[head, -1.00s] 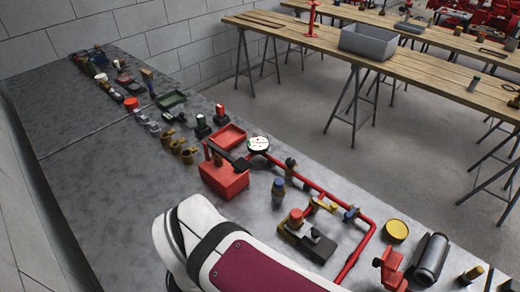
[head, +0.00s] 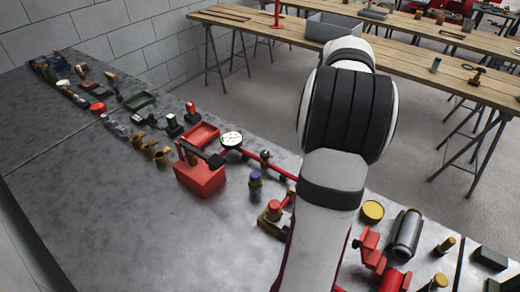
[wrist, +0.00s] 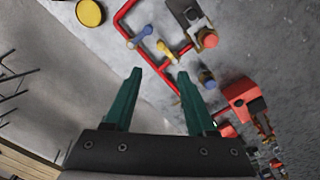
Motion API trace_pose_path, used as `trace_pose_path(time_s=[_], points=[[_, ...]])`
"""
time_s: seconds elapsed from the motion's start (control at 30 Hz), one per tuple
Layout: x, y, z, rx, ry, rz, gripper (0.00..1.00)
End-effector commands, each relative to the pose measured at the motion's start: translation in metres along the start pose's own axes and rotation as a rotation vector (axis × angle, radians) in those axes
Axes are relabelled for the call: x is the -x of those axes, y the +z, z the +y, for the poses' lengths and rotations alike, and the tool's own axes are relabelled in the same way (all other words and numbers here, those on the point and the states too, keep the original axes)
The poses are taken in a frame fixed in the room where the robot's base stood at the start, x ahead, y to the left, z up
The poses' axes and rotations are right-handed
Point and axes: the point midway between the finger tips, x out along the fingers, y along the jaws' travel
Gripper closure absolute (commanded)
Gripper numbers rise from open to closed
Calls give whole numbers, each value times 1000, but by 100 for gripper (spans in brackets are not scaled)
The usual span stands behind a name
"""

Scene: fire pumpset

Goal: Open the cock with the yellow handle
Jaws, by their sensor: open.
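The yellow handle (wrist: 167,52) shows in the wrist view as a short bar on a red pipe (wrist: 122,18), just beyond my fingertips. A blue handle (wrist: 143,36) sits close to it on the same pipework. My gripper (wrist: 160,74) has two teal fingers, apart and with nothing held between them. The yellow handle lies ahead of the gap between the fingers, nearer the right finger in the picture. I cannot tell the height between them. In the head view my arm hides the yellow handle and my gripper.
A red box pump (head: 200,175), a gauge (head: 231,140) and a blue-topped fitting (head: 255,182) stand left of my arm. The metal bench (head: 110,200) is clear at the front left.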

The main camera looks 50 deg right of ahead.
Motion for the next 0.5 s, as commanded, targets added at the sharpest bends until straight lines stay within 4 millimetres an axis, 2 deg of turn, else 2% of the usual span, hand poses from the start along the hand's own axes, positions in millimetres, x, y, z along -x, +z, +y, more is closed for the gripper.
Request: trace_pose_path(time_s=[0.07, 0.17, 0.5], points=[[-2, 0, 0, 2, 0, 0, 44], [-17, 0, -1, 2, -1, -3, 44], [-116, 1, -2, 2, -2, -3, 44]])
